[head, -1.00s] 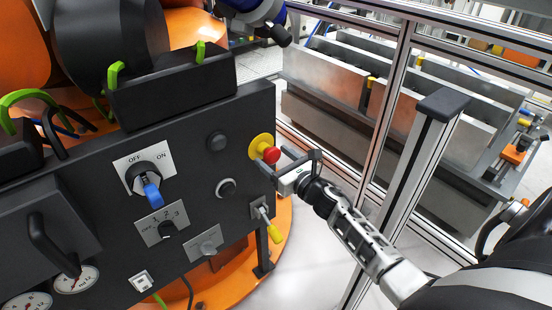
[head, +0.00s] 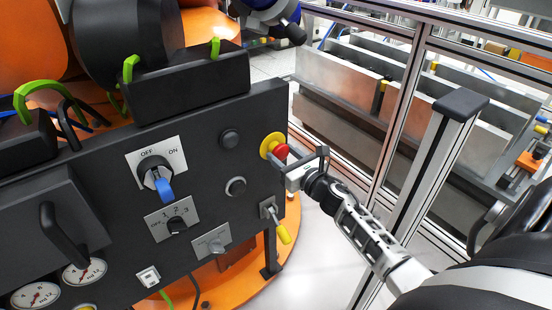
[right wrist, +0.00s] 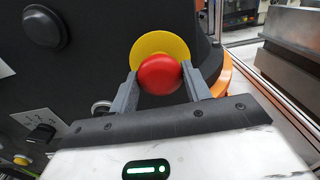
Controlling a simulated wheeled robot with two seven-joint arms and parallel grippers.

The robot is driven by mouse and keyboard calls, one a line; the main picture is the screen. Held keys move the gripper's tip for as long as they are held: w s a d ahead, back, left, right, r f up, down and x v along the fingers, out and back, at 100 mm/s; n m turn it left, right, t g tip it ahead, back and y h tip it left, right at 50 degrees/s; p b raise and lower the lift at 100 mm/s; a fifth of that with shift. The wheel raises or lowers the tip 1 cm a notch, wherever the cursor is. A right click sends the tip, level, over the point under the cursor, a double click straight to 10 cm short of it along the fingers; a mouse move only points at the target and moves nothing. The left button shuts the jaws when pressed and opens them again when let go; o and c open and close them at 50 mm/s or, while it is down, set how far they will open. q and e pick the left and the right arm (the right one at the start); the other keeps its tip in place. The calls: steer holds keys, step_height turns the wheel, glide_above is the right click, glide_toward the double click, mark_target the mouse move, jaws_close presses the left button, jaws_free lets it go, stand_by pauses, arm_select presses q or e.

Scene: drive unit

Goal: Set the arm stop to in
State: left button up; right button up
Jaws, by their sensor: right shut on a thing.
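The arm stop is a red mushroom button (head: 281,151) on a yellow disc (head: 268,143), at the right edge of the dark control panel. It also shows in the right wrist view, with the red button (right wrist: 160,74) between the fingers and the yellow disc (right wrist: 150,43) behind it. My right gripper (head: 289,157) is at the button from the right, one finger on each side, shut on it. Its fingers also show in the right wrist view (right wrist: 163,84). I cannot tell whether the button is pushed in or out. My left gripper is not in view.
The panel (head: 100,190) carries a blue-handled OFF/ON switch (head: 158,178), a numbered selector (head: 177,224), a yellow-tipped toggle (head: 281,231) and gauges (head: 84,271). A metal fence post (head: 430,150) stands right of the panel, near my right arm.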

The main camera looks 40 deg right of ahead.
steer(key=o, duration=1.3)
steer(key=shift+w, duration=0.2)
steer(key=shift+o, duration=0.2)
steer(key=s+b, duration=0.1)
steer(key=s, duration=1.5)
steer(key=shift+b, duration=0.3)
